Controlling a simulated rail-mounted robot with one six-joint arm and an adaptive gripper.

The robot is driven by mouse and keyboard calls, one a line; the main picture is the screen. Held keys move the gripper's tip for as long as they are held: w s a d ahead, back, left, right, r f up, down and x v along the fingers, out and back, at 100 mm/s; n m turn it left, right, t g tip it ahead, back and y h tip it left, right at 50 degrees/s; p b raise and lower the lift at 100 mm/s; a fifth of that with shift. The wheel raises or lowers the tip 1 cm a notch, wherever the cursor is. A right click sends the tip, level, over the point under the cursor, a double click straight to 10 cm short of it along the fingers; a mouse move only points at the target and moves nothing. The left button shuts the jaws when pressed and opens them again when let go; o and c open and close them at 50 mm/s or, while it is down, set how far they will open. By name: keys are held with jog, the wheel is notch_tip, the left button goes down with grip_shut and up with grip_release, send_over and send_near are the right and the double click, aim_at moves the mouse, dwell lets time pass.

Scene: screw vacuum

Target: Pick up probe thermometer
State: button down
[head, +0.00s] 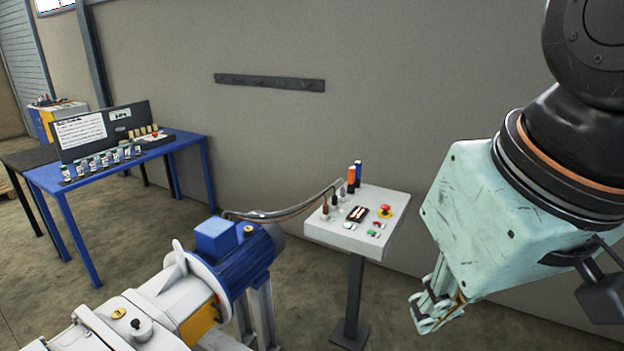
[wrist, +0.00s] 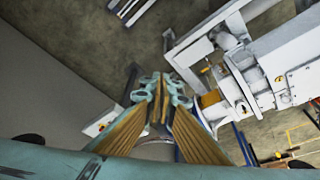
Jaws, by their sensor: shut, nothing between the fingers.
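I cannot make out a probe thermometer for certain in either view. My gripper (head: 436,308) hangs at the right of the head view, pointing down and left, in front of and to the right of the grey control stand. In the wrist view its fingers (wrist: 162,88) are drawn together with nothing between them. No object touches the fingertips.
The control stand (head: 322,231) carries a red button, switches and small upright items. A pump with a blue motor (head: 248,268) stands at the lower left. A blue table (head: 190,145) with a board and several small bottles stands farther left.

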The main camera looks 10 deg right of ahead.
jog(key=c, duration=2.4)
grip_release()
jog(key=shift+o, duration=0.2)
